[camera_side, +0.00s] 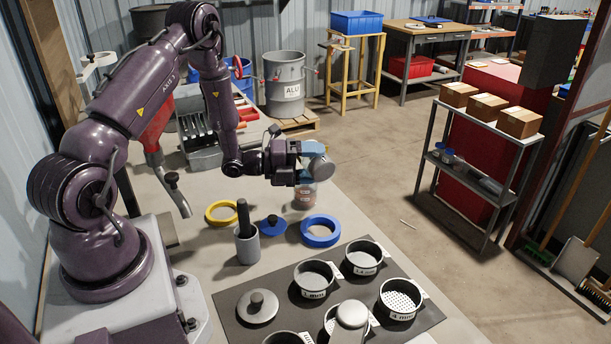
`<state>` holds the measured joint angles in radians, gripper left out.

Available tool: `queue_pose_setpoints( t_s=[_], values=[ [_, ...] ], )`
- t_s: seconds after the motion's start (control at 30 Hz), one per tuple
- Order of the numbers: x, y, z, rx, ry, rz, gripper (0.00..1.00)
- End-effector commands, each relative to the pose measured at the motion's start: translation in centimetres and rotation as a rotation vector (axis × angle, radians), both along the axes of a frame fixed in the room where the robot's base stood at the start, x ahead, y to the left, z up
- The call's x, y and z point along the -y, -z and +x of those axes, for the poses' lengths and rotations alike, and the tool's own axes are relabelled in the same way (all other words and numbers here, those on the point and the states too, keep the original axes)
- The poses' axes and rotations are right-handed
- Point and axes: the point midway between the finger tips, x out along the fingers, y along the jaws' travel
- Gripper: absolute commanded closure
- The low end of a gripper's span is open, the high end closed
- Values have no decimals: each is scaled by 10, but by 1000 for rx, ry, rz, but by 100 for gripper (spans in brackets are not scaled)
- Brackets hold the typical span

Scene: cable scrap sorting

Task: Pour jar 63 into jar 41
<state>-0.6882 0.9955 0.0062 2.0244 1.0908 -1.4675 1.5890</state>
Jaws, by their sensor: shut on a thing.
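My gripper (308,160), with blue fingers, is shut on a pale, rounded jar-like thing (321,169) above the bench. Its number cannot be read, and the fingers hide part of it. Directly below is a clear jar (304,198) with reddish-brown contents, partly hidden by the gripper and the held thing. I cannot read its number or tell whether the two touch. A blue lid (273,225) with a knob lies on the bench to the lower left of the clear jar.
A blue ring (320,231) and a yellow ring (221,213) lie near the jars. A grey mortar with a dark pestle (247,243) stands in front. A dark mat (232,302) holds several sieve pans. Shelves with boxes (488,108) stand off the bench to the right.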

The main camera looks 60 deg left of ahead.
Motion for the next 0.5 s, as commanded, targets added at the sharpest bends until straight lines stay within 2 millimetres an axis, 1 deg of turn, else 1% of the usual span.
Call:
queue_pose_setpoints(
  t_s=[0.5],
  values=[
    [-2,-4,1,2,0,-70,65]
  ],
)
